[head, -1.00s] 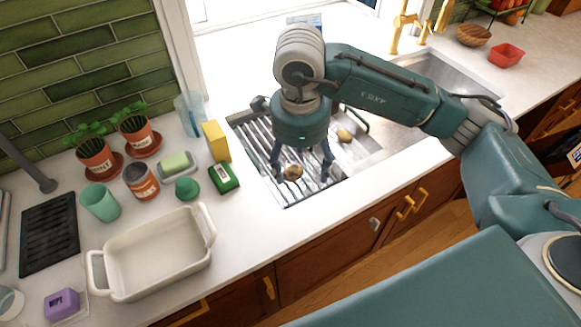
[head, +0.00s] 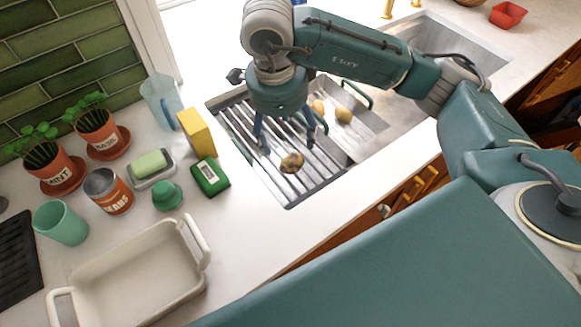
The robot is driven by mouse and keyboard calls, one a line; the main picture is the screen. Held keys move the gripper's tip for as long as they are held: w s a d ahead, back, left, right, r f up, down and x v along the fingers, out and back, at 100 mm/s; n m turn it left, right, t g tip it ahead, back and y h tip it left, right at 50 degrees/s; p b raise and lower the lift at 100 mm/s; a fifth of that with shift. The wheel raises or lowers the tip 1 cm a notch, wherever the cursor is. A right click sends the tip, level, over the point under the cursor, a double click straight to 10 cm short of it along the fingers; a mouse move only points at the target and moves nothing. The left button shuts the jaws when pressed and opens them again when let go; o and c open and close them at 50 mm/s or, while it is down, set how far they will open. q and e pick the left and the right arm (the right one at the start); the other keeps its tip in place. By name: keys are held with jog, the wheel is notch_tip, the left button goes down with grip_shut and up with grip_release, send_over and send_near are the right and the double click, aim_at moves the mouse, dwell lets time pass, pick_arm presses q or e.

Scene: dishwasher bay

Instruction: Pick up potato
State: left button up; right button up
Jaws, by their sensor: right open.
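A brown potato (head: 292,162) lies on the slatted metal drying rack (head: 322,178) beside the sink. My right gripper (head: 292,146) points down over the rack with its fingers spread apart and nothing between them. Its fingertips show just behind or above the brown potato; I cannot tell their exact height. My left gripper is not in view.
A white baking dish (head: 135,275) sits front left. The sink basin (head: 440,50) lies right.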

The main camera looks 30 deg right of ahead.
jog(key=f, duration=0.2)
send_over(291, 160)
jog(key=a, duration=0.1)
jog(key=f, duration=0.3)
jog(key=f+b, duration=0.1)
jog(key=f, duration=0.1)
jog(key=shift+s, duration=0.35)
jog(key=shift+w+d+f+p, duration=0.1)
jog(key=shift+f+p, duration=0.2)
jog(key=shift+f, duration=0.15)
jog(key=f+p, duration=0.1)
jog(key=f, duration=0.2)
jog(key=shift+w+d+f+p, duration=0.15)
jog(key=shift+d+f+p, duration=0.1)
jog(key=shift+d+p, duration=0.15)
jog(key=shift+w+f, duration=0.15)
jog(key=shift+f, duration=0.5)
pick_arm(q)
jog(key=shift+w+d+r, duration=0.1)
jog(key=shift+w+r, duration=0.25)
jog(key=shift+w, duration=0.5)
pick_arm(e)
jog(key=c, duration=1.4)
jog(key=shift+r, duration=0.1)
